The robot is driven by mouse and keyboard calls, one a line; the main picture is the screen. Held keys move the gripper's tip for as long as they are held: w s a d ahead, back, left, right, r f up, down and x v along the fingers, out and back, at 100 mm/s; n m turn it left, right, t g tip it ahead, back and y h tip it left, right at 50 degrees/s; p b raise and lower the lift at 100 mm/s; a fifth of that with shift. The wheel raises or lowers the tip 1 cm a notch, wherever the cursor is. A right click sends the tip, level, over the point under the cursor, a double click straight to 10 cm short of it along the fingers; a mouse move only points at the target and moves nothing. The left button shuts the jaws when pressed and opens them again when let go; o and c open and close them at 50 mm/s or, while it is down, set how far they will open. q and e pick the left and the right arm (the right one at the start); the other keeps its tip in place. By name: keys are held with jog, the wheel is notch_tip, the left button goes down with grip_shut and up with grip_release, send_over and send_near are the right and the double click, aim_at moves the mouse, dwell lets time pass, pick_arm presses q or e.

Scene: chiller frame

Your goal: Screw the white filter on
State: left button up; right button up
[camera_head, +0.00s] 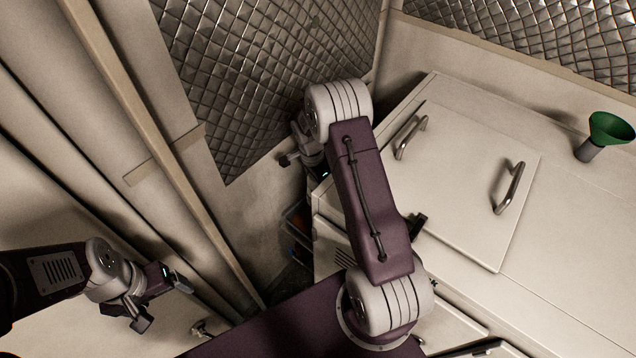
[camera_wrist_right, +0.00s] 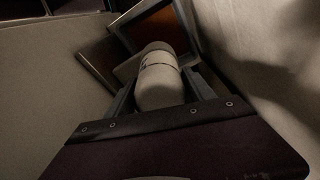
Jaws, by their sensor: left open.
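The white filter (camera_wrist_right: 158,82), a pale rounded cylinder with a dark line around it, shows in the right wrist view. It lies between the two fingers of my right gripper (camera_wrist_right: 160,88). I cannot tell whether the fingers press on it. In the head view the right gripper is mostly hidden behind its own arm, near the gap left of the white cabinet, and the filter does not show. My left gripper (camera_head: 162,304) is open and empty at the lower left, apart from the filter.
The white cabinet (camera_head: 580,240) has a lid (camera_head: 455,185) with two metal handles. A green funnel (camera_head: 608,128) stands on its right side. Quilted metal panels (camera_head: 265,70) cover the wall behind. In the right wrist view, an open frame or bin (camera_wrist_right: 150,25) lies beyond the filter.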

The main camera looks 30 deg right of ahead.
jog(key=shift+o, duration=0.8)
jog(key=shift+r+n+p, duration=0.15)
jog(key=shift+n+p, duration=0.2)
jog(key=shift+n, duration=0.35)
jog(key=n+p, duration=0.1)
jog(key=n, duration=0.2)
jog(key=shift+n+t, duration=0.3)
jog(key=shift+t, duration=0.1)
jog(key=n+p, duration=0.3)
jog(key=n, duration=0.3)
jog(key=shift+y, duration=0.4)
jog(key=shift+n+p, duration=0.5)
jog(key=shift+n, duration=0.3)
jog(key=shift+w+n+t, duration=0.1)
jog(key=shift+n+t, duration=0.2)
jog(key=shift+n, duration=0.9)
jog(key=shift+a, duration=0.1)
jog(key=c, duration=1.6)
